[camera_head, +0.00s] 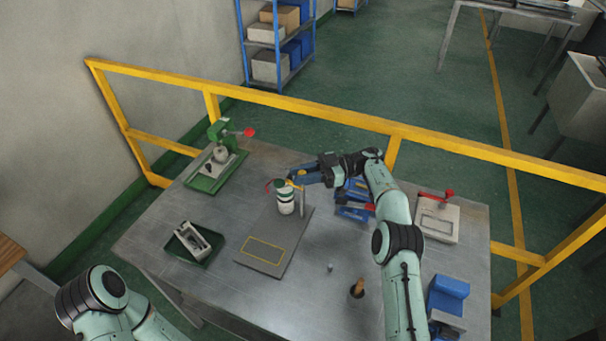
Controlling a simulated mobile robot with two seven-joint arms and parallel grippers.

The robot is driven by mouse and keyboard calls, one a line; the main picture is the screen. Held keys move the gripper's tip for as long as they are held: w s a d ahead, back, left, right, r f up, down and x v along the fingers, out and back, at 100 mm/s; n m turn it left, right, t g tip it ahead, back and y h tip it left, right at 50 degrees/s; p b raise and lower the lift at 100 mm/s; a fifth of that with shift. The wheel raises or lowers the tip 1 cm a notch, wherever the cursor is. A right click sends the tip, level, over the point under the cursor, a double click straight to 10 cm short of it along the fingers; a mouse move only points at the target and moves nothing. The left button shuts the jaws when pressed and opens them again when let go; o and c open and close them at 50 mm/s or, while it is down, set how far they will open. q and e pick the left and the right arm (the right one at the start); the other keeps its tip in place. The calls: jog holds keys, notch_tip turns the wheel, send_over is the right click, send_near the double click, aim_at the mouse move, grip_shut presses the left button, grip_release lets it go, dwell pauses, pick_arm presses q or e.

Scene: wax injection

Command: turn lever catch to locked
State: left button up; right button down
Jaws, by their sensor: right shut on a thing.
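A green-and-white canister (286,203) stands upright on a grey plate (268,240) with a yellow outline at the middle of the table. A small red-orange piece (268,186) shows at the left of its top. My right gripper (294,180) reaches in from the right and is shut at the canister's top, on a small part there. The fingertips hide that part, so I cannot tell its exact shape or angle. A thin grey post (303,203) stands just right of the canister. My left arm shows at the bottom left, but its gripper is out of view.
A green press (216,156) with a red knob stands at the back left. A dark tray (193,255) holds a grey part. Blue tools lie behind my right arm. A light plate with a red-handled lever (449,194) and blue bins (447,295) are right. A yellow railing borders the back.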

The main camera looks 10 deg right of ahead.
jog(key=shift+a+r, duration=0.1)
jog(key=shift+a, duration=0.05)
dwell(0.4)
jog(key=c, duration=0.9)
grip_release()
jog(key=shift+c, duration=0.2)
jog(key=shift+m+t, duration=0.7)
jog(key=shift+t, duration=0.4)
